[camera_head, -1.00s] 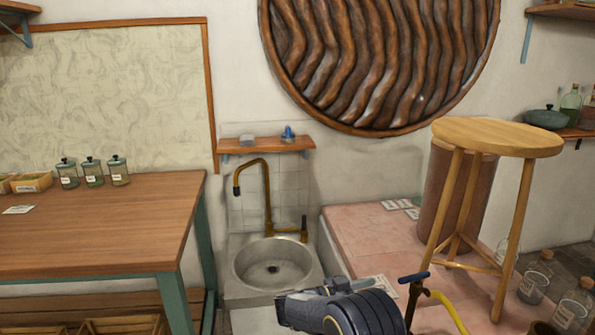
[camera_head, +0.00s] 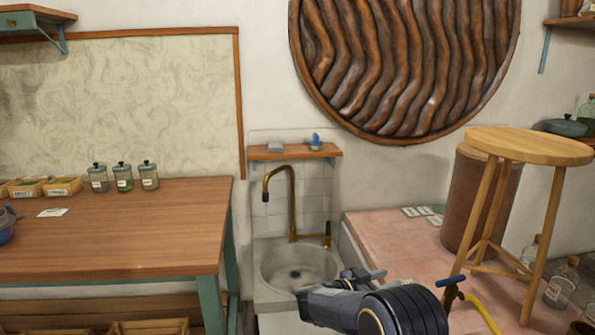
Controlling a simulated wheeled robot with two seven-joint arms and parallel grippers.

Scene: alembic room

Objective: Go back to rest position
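My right gripper (camera_head: 345,287) shows at the bottom centre, in front of the stone sink (camera_head: 300,262). The dark rounded links of my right arm stand to its right and cut off at the bottom edge. Its fingers are small and seen at a poor angle, so I cannot tell whether they are open or shut. I see no object held in it. My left gripper is not in view.
A wooden table (camera_head: 120,225) with jars (camera_head: 122,177) and small boxes (camera_head: 62,186) stands left. A brass tap (camera_head: 292,205) rises over the sink. A stool (camera_head: 530,146) and pink-topped ledge (camera_head: 385,237) stand right. A blue object (camera_head: 6,230) is at the table's left edge.

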